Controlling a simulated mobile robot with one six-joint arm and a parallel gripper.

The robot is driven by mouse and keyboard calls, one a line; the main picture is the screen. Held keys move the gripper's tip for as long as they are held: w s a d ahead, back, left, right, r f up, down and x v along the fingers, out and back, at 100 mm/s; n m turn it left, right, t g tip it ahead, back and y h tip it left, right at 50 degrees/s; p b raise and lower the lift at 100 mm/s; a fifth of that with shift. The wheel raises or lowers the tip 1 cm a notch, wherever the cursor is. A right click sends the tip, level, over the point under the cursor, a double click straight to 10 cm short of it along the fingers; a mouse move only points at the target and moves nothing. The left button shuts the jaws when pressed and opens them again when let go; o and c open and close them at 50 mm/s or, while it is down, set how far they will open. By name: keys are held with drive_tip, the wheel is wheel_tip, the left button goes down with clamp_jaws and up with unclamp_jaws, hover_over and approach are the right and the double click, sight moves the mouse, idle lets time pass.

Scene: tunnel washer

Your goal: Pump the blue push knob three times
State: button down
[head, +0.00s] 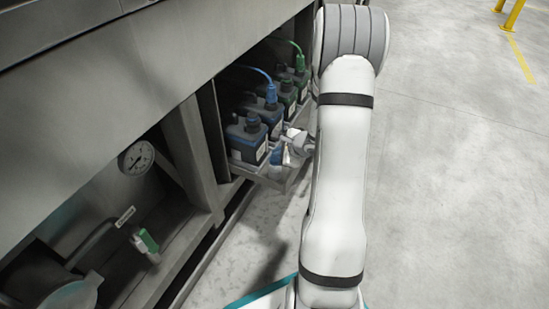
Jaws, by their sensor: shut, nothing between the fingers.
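My gripper (290,146) is small and partly hidden behind my arm. It is shut with nothing in it, in front of the dosing pump shelf. A blue part (276,156), which looks like the blue push knob, shows just left of the fingertips at the shelf's front. The fingers overlap it in the picture, and I cannot tell whether they touch it or how far the knob is pressed.
Several dark pump units (247,138) with blue and green hoses stand in the recess. A pressure gauge (137,157) and a green-handled valve (145,242) are at the left.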

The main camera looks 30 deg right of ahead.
sight(276, 159)
drive_tip(key=shift+b, duration=0.55)
drive_tip(key=shift+f+b, duration=0.3)
drive_tip(key=shift+b, duration=0.15)
drive_tip(key=shift+f, duration=1.3)
idle(1.4)
drive_tip(key=shift+r+p, duration=0.85)
drive_tip(key=shift+r, duration=0.85)
drive_tip(key=shift+f+b, duration=0.1)
drive_tip(key=shift+b, duration=0.35)
